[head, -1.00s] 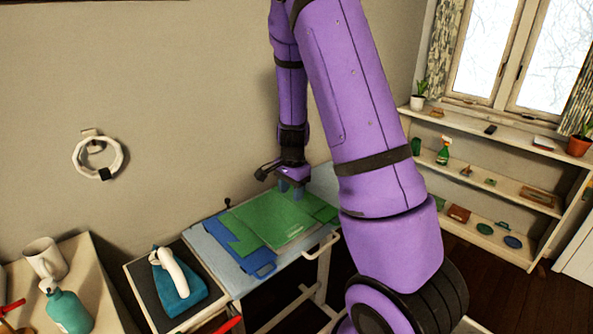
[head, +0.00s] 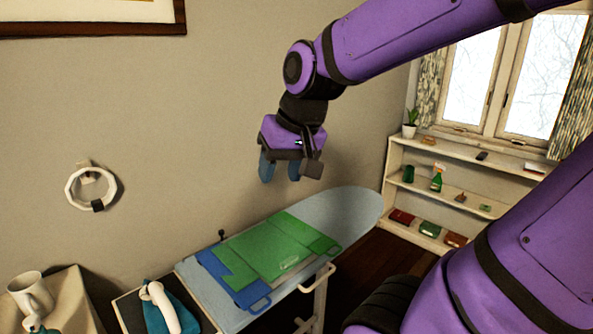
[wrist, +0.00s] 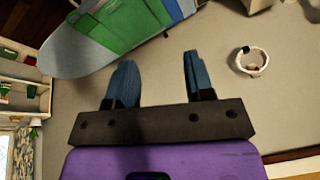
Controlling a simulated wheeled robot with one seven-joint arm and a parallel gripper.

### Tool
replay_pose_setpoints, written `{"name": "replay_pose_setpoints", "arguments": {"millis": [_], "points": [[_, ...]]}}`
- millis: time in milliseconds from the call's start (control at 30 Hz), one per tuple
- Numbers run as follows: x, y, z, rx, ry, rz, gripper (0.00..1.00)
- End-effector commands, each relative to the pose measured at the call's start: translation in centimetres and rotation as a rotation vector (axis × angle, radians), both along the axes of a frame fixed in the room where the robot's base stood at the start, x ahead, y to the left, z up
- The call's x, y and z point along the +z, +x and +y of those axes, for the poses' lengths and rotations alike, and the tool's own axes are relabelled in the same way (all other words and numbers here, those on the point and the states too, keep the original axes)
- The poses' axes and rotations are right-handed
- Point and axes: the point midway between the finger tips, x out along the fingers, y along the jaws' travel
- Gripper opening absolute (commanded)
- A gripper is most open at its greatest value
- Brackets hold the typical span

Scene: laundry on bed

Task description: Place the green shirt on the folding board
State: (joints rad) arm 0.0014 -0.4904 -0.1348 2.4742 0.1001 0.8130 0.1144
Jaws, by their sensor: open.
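The green shirt (head: 262,252) lies spread flat on the blue folding board (head: 252,297), covering most of it. The board's blue edge and handle show at the shirt's left and front. Both rest on the light blue-grey ironing board (head: 350,207). The shirt also shows at the top of the wrist view (wrist: 122,22), with a strip of the folding board (wrist: 172,9) beside it. My gripper (head: 281,172) is open and empty, raised well above the shirt in front of the wall. Its two blue fingers (wrist: 156,80) stand apart with nothing between them.
A mug (head: 30,293) is on a side table at the far left. A white ring (head: 91,188) hangs on the wall. A shelf (head: 450,190) stands under the window at right.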

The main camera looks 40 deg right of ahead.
Motion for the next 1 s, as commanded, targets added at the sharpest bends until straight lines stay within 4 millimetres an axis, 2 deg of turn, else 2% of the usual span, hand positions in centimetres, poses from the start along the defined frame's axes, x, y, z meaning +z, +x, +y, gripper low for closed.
{"name": "replay_pose_setpoints", "arguments": {"millis": [100, 200, 333, 500, 967, 1000], "points": [[1.5, -3.0, 0.8, 0.107, -0.071, -0.055, 0.48], [2.1, -5.0, 1.2, 0.177, -0.126, -0.085, 0.48], [2.5, -6.6, 1.5, 0.234, -0.175, -0.106, 0.48], [2.7, -7.3, 1.6, 0.257, -0.196, -0.116, 0.48], [2.7, -7.2, 1.6, 0.256, -0.196, -0.115, 0.48], [2.9, -7.2, 2.8, 0.256, -0.205, -0.114, 0.48]]}}
